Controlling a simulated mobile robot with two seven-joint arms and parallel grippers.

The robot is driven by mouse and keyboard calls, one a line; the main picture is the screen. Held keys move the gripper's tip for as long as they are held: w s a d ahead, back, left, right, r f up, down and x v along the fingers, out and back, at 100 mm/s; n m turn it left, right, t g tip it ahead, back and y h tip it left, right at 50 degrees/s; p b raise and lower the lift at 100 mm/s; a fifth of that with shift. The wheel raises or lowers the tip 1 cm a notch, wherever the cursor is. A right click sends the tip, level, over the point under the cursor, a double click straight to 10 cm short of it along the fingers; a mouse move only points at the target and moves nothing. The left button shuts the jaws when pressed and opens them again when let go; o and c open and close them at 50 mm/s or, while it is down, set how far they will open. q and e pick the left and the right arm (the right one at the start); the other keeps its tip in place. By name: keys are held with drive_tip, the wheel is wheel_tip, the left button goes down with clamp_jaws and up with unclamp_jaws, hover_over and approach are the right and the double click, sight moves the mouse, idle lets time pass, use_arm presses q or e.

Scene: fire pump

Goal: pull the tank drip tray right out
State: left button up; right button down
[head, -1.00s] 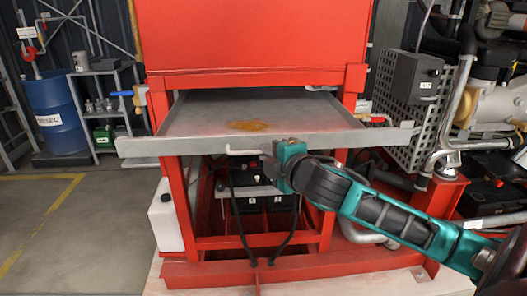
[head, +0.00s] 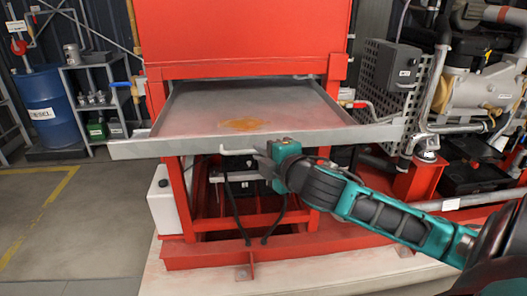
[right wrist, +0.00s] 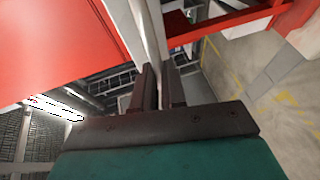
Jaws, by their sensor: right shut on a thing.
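The grey metal drip tray (head: 190,118) juts out of the red frame under the red tank (head: 235,35), with an orange-brown stain on its floor. Its back end is near the frame's opening. A pale bar handle (head: 232,150) sits at the middle of its front lip. My right gripper (head: 265,160) is at the right part of this handle, shut on it. In the right wrist view, the two dark fingers (right wrist: 162,88) stand on either side of a pale bar (right wrist: 150,35). My left gripper is not in view.
Red frame legs (head: 180,200) and black hoses stand below the tray. A white canister (head: 165,203) is at the lower left. A grey perforated guard (head: 395,85) and pipes are close on the right. The floor at left is clear before a blue drum (head: 50,110).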

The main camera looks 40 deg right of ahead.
drive_tip(key=c, duration=1.2)
unclamp_jaws()
drive_tip(key=shift+v, duration=3.75)
drive_tip(key=s+a+f+m+g+y, duration=0.1)
drive_tip(key=a+f+m, duration=0.1)
drive_tip(key=f, duration=0.5)
drive_tip(key=s+a+f+m+g, duration=0.1)
drive_tip(key=f+m, duration=0.2)
drive_tip(key=f, duration=0.3)
drive_tip(key=s+a+f+m+g+y, duration=0.1)
drive_tip(key=s+a+f+m, duration=0.1)
drive_tip(key=f, duration=0.5)
drive_tip(key=s+a+f+m+y, duration=0.1)
drive_tip(key=a+f+m, duration=0.1)
drive_tip(key=a+f, duration=0.1)
drive_tip(key=s+a+f+m+g, duration=0.1)
drive_tip(key=s+a+f+m, duration=0.1)
drive_tip(key=a+f, duration=0.2)
drive_tip(key=s+a+f+m+y, duration=0.1)
drive_tip(key=s+a+f, duration=0.1)
drive_tip(key=a, duration=0.3)
drive_tip(key=shift+s+f+m+g+y, duration=0.3)
drive_tip(key=shift+f+m+g, duration=0.1)
drive_tip(key=shift+f, duration=0.25)
